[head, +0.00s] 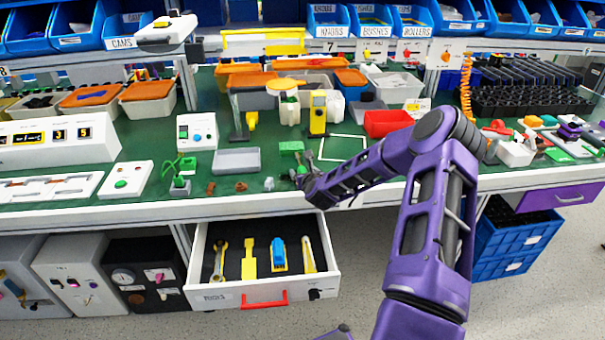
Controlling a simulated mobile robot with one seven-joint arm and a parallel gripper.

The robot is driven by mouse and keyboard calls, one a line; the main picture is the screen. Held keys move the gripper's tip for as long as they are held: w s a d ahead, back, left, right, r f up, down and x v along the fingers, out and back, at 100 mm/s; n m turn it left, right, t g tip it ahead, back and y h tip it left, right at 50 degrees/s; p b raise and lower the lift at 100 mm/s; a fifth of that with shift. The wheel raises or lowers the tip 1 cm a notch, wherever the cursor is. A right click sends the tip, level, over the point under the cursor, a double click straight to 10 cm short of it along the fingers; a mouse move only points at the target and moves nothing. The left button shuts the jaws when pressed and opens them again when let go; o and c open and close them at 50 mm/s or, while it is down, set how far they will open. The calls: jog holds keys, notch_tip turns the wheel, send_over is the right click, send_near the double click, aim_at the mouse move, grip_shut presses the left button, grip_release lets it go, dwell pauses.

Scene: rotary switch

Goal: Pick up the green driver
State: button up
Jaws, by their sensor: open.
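My purple arm reaches from the lower right over the green-topped bench. My gripper (302,172) is at the bench's front edge, small and dark in this view, with its jaws open. Just beyond it is a small upright green piece (310,157), partly hidden by the gripper; it may be the green driver, but I cannot tell its shape. A green block (291,147) lies behind it, slightly left. I see nothing held in the jaws, though the space between them is hard to make out.
An open drawer (213,292) with yellow and blue tools juts out below the gripper. A grey tray (237,160) lies left of it, a red bin (388,123) behind right. Bins crowd the back.

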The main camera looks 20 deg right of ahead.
jog(key=shift+w, duration=0.1)
grip_shut()
dwell(0.3)
